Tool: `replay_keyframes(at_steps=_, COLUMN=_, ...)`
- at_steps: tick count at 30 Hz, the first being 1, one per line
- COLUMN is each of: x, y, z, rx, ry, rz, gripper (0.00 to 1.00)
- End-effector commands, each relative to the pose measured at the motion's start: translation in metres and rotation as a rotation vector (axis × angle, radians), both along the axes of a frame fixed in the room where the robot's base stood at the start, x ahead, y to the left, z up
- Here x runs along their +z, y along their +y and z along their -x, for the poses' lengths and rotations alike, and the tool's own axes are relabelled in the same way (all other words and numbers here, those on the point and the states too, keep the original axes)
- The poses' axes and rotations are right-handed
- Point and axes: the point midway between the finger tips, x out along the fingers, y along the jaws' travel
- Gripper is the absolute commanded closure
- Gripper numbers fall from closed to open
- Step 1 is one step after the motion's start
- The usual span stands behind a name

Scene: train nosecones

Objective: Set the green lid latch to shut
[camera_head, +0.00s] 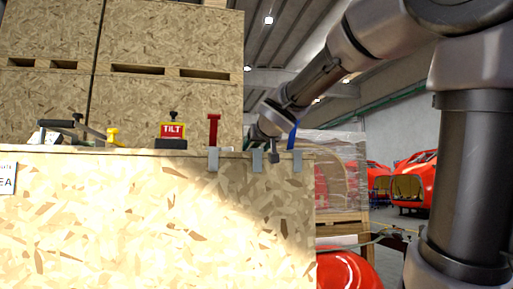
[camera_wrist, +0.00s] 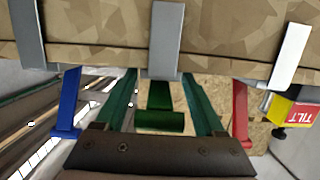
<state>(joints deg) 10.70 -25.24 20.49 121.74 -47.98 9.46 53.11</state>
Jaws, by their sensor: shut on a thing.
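The green lid latch (camera_wrist: 160,121) shows in the wrist view as a dark green bar with a crosspiece, below the middle grey metal strap (camera_wrist: 165,42). My gripper (camera_wrist: 160,92) has one finger on each side of it and is shut on it; finger contact is hard to make out. In the head view my gripper (camera_head: 268,128) is at the crate's top edge, right of the red latch (camera_head: 214,130), and the green latch cannot be made out there.
The red latch (camera_wrist: 240,112) and blue latch (camera_wrist: 68,100) flank my gripper closely; the blue one (camera_head: 293,134) also shows in the head view. A red-and-yellow TILT box (camera_head: 172,130) and a black-handled lever (camera_head: 60,124) stand along the wooden crate (camera_head: 130,215).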

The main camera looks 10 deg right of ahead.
Motion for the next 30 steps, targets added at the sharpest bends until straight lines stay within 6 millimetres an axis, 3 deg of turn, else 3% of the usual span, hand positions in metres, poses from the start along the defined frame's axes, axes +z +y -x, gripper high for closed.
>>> replay_keyframes(at_steps=2, x=0.002, y=0.0, z=0.0, rx=0.001, ry=-0.003, rz=0.0, gripper=1.0)
replay_keyframes(at_steps=3, x=0.002, y=0.0, z=0.0, rx=0.001, ry=-0.003, rz=0.0, gripper=0.25)
replay_keyframes(at_steps=5, x=0.002, y=0.0, z=0.0, rx=0.001, ry=-0.003, rz=0.0, gripper=0.02)
replay_keyframes(at_steps=13, x=0.001, y=0.0, z=0.001, rx=0.001, ry=-0.002, rz=0.0, gripper=0.0)
replay_keyframes(at_steps=17, x=0.004, y=0.002, z=0.011, rx=0.002, ry=-0.005, rz=0.002, gripper=0.0)
replay_keyframes(at_steps=30, x=0.021, y=0.001, z=0.089, rx=0.002, ry=-0.005, rz=0.0, gripper=0.0)
